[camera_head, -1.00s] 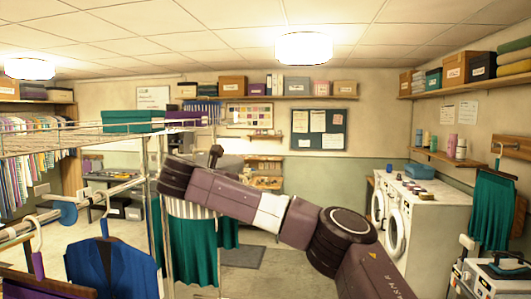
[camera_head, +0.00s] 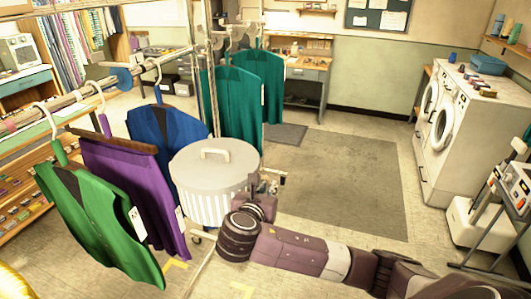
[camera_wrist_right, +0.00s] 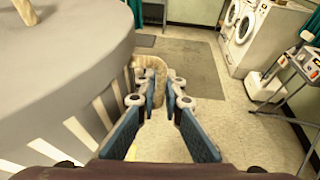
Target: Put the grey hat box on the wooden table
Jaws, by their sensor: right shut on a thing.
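The grey hat box (camera_head: 213,168) is a round tub with white vertical stripes and a grey lid with a pale top handle. It is upright, left of centre in the head view, and fills the left of the right wrist view (camera_wrist_right: 62,75). My right gripper (camera_head: 264,186) is at its right side. In the right wrist view its blue fingers (camera_wrist_right: 162,92) are closed around a beige loop on the box's side. A wooden-topped table (camera_head: 306,72) stands by the back wall, partly hidden by hanging teal clothes.
A rail (camera_head: 75,112) with green, purple and blue garments is close on the left. Teal garments (camera_head: 258,88) hang behind the box. Washing machines (camera_head: 470,120) and a white appliance stand right. Floor around the grey mat (camera_head: 345,180) is clear.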

